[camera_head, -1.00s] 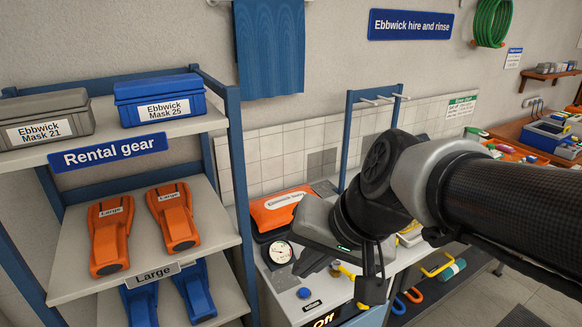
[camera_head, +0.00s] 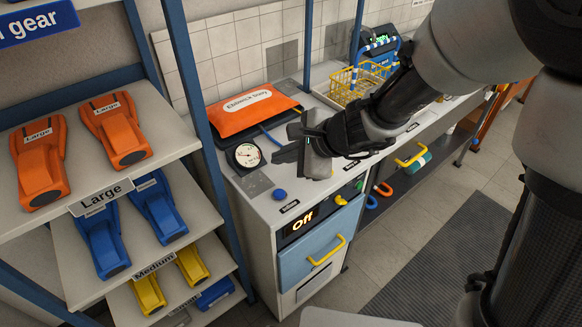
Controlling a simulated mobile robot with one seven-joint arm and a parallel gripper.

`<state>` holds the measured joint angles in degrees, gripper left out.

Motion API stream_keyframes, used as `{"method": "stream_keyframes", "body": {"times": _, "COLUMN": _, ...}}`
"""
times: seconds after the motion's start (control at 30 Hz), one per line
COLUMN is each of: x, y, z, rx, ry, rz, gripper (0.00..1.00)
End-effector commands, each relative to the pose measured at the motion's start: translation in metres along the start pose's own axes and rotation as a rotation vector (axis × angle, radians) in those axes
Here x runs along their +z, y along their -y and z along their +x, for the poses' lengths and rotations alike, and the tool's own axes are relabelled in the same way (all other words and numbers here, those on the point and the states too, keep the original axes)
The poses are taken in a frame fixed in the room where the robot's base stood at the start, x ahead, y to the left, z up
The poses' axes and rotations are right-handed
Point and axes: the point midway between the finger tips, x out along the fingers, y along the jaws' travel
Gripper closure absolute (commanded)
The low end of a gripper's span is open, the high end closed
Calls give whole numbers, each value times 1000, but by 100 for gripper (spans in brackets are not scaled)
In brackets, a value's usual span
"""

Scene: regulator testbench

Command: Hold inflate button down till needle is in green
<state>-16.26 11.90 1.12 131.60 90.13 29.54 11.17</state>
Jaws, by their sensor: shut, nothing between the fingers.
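The blue inflate button (camera_head: 279,194) sits on the white bench top, with a small dark label (camera_head: 290,206) in front of it that is too small to read surely. The round gauge (camera_head: 247,155) with a white face and dark rim is behind it to the left. Its needle and any green band are too small to read. My gripper (camera_head: 279,156) is shut and empty, its fingertips pointing left, above the bench near the gauge's right side. It is apart from the button, which shows clear of it.
An orange bag (camera_head: 252,108) lies behind the gauge. The cabinet front has an "Off" display (camera_head: 303,218), a yellow knob (camera_head: 341,200) and a yellow drawer handle (camera_head: 326,252). A yellow wire basket (camera_head: 356,86) stands farther along. A shelf rack (camera_head: 189,146) with orange gear stands close on the left.

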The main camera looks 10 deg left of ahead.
Motion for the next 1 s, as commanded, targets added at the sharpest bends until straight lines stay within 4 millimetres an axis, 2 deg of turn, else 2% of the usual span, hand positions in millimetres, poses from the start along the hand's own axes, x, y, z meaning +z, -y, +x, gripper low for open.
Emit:
{"method": "stream_keyframes", "body": {"times": 0.37, "x": -4, "y": -4, "z": 4, "rx": 0, "ry": 0, "rz": -2, "gripper": 100}}
{"method": "stream_keyframes", "body": {"times": 1.0, "x": -43, "y": -43, "z": 59, "rx": 0, "ry": 0, "rz": -3, "gripper": 100}}
